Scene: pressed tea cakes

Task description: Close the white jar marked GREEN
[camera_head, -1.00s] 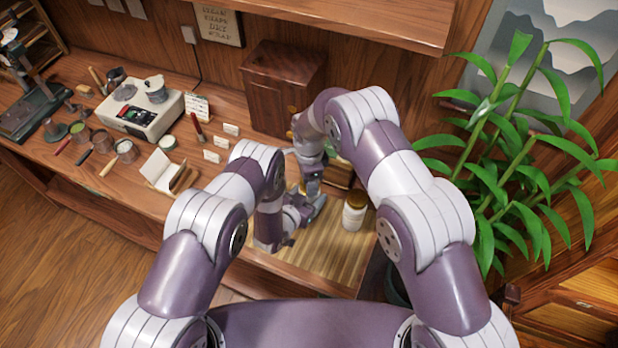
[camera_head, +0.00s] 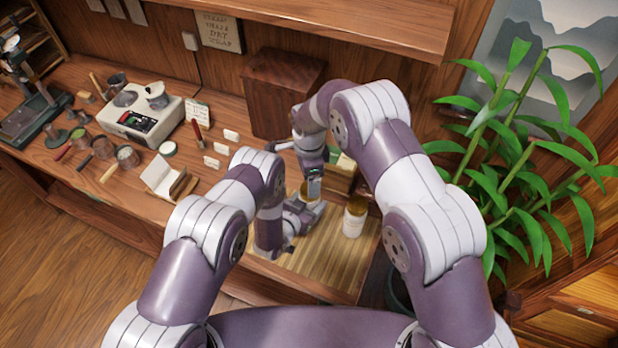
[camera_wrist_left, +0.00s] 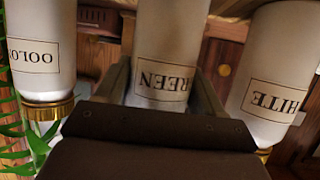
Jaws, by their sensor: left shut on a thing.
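The white jar marked GREEN (camera_wrist_left: 160,50) stands between the fingers of my left gripper, its label upside down in the left wrist view. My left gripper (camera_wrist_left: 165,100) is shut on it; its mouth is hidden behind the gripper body. In the head view my left gripper (camera_head: 303,214) is low over the mat. My right gripper (camera_head: 314,186) is just above it, pointing down. A gold-coloured round piece (camera_head: 307,193) shows beside the right fingertips; I cannot tell if it is held or sits on the jar. The right fingers are too small to judge.
Jars marked OOLONG (camera_wrist_left: 35,55) and WHITE (camera_wrist_left: 275,75) flank the GREEN jar, close on either side. A gold-topped white jar (camera_head: 354,220) stands on the slatted mat (camera_head: 325,262) at right. A dark wooden cabinet (camera_head: 283,92) is behind; a plant (camera_head: 510,160) is at right.

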